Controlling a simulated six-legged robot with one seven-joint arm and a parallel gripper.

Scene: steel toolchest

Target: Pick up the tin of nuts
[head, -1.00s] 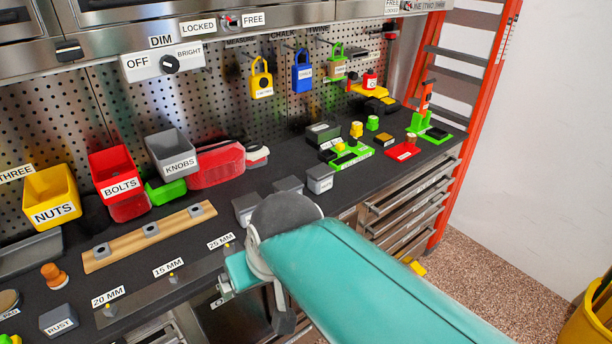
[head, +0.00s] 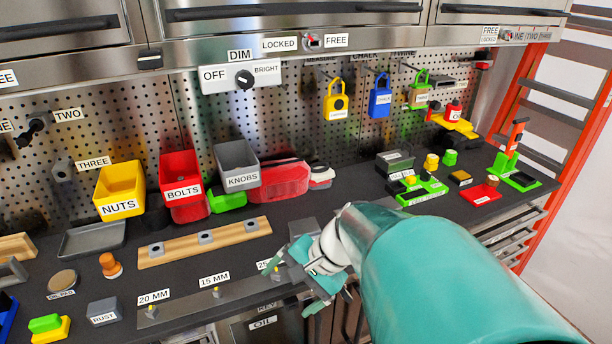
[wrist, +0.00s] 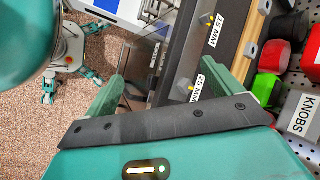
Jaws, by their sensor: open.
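The yellow tin labelled NUTS (head: 120,194) stands open-topped at the left back of the dark bench in the head view, against the pegboard. It is not visible in the wrist view. My gripper (head: 304,276) is near the bench's front edge, well to the right of the tin and apart from it. In the wrist view, the two green fingers of my gripper (wrist: 190,88) are wide apart with nothing held between them.
A red BOLTS bin (head: 181,196) and grey KNOBS bin (head: 238,168) stand right of the tin. A grey tray (head: 93,240), orange-topped stopper (head: 109,265) and wooden strip with sockets (head: 204,243) lie in front. Labelled studs line the front edge.

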